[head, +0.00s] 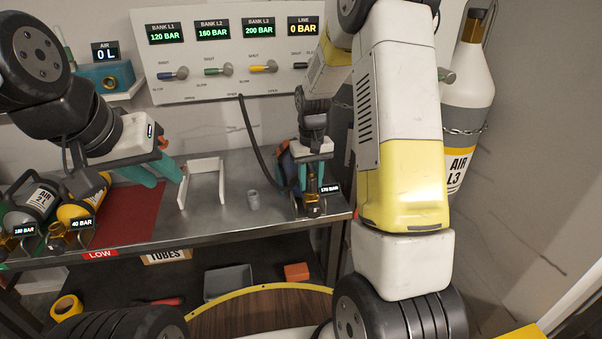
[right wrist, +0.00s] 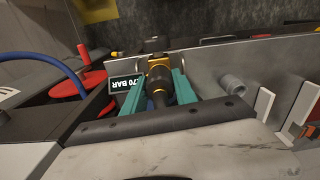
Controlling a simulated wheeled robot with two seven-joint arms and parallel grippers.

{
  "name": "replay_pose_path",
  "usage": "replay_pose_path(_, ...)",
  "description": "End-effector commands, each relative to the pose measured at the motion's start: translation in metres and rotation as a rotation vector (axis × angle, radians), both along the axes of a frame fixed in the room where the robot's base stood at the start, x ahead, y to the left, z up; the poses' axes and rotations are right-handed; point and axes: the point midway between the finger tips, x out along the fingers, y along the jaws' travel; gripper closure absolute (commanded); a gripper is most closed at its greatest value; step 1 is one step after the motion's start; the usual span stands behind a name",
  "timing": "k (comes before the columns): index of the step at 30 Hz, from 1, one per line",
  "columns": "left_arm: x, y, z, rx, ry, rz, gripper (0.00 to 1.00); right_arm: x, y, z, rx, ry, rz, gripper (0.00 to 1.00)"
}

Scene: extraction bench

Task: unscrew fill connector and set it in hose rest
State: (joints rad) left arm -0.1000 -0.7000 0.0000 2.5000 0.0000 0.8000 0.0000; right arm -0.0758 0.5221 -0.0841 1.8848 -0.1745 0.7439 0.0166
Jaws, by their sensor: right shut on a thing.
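My right gripper (head: 312,190) reaches down at the bench's right front corner, beside a 170 BAR tag (head: 330,189). In the right wrist view its teal fingers (right wrist: 158,98) are shut on the black and brass fill connector (right wrist: 161,82), one on each side. A black hose (head: 262,150) runs from the panel down to this spot; its lower end is hidden by the gripper. A small grey upright cup (head: 253,200) stands left of it, perhaps the hose rest; I cannot tell. My left gripper (head: 160,179) is open and empty above the bench at left.
A white bracket frame (head: 221,180) stands on the bench beside a red mat (head: 130,212). Bottles with 180 BAR and 40 BAR tags (head: 82,222) lie at left. The valve panel (head: 225,90) is behind. A large AIR L3 cylinder (head: 470,95) is chained at right.

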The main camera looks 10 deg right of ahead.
Motion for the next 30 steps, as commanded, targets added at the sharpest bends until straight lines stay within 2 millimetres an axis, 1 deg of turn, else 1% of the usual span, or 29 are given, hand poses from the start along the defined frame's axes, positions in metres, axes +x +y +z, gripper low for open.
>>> replay_pose_path(3, 0.0, 0.0, 0.0, 0.0, 0.0, 0.0, 0.68, 0.0002, -0.0003, 0.0003, 0.001, -0.001, 0.212, 1.0)
replay_pose_path(9, 0.0, 0.0, 0.0, 0.0, 0.0, 0.0, 0.68, 0.0002, -0.0006, 0.0005, 0.001, -0.001, 0.579, 1.0)
replay_pose_path(15, 0.0, 0.0, 0.0, 0.0, 0.0, 0.0, 0.68, 0.0, -0.0007, 0.0005, 0.001, 0.0, 0.909, 1.0)
replay_pose_path(19, 0.0, 0.0, 0.0, 0.0, 0.0, 0.0, 0.68, 0.0001, -0.0002, 0.0006, 0.0, 0.0, 1.009, 1.0)
replay_pose_path(26, 0.0, 0.0, 0.0, 0.0, 0.0, 0.0, 0.68, 0.0001, -0.0002, 0.0006, -0.001, 0.0, 1.018, 1.0)
replay_pose_path(27, 0.0, 0.0, 0.0, 0.0, 0.0, 0.0, 0.68, 0.0001, -0.0001, 0.0006, -0.001, 0.0, 1.018, 0.58)
replay_pose_path(29, 0.0, 0.0, 0.0, 0.0, 0.0, 0.0, 0.68, 0.0001, -0.0001, 0.0006, -0.001, 0.0, 1.017, 0.47)
replay_pose_path(30, 0.0, 0.0, 0.0, 0.0, 0.0, 0.0, 0.68, 0.0001, -0.0001, 0.0006, 0.0, 0.0, 1.017, 0.44)
